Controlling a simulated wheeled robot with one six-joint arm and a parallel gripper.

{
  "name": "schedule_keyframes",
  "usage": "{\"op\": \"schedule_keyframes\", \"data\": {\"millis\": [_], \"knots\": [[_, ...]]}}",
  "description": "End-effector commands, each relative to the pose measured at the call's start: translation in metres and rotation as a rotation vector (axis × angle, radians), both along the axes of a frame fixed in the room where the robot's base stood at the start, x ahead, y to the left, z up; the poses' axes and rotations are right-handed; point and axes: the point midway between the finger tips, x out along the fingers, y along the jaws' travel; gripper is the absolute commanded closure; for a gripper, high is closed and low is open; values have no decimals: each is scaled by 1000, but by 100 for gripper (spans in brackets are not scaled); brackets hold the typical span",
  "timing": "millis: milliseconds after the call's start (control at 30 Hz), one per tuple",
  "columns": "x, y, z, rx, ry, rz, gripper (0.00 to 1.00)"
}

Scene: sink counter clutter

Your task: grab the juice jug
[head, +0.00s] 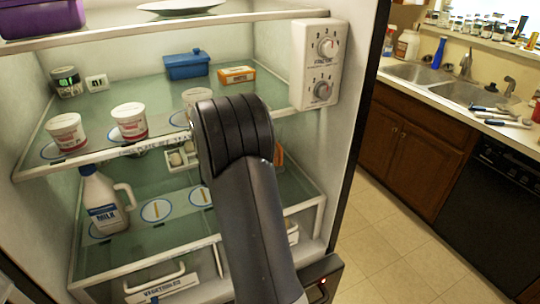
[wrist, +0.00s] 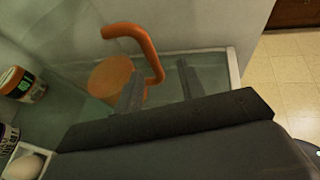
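The orange juice jug shows in the wrist view with a round orange top (wrist: 108,74) and a curved orange handle (wrist: 143,42). In the head view only an orange sliver of it (head: 279,155) shows at the right of the lower shelf, behind my arm. My gripper (wrist: 159,74) is open in the wrist view. Its two fingers point toward the jug, and the handle's lower end appears between them. The left finger overlaps the jug's top in the picture. I cannot tell whether either finger touches it. My arm hides the gripper in the head view.
A milk jug (head: 103,202) stands at the left of the lower shelf (head: 155,237). An egg holder (head: 183,155) is behind my arm; an egg (wrist: 23,166) shows near the wrist. White tubs (head: 130,121) and a blue box (head: 187,65) stand on the shelf above. The fridge's right wall is close.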

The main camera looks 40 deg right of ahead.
Motion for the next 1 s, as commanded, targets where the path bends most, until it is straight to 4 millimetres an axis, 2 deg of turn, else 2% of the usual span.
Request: {"op": "schedule_keyframes", "data": {"millis": [400,667,1000], "knots": [[1,-41,-26,0,1,-2,62],[1,-43,-27,0,0,0,62],[1,-42,-27,0,0,0,90]]}}
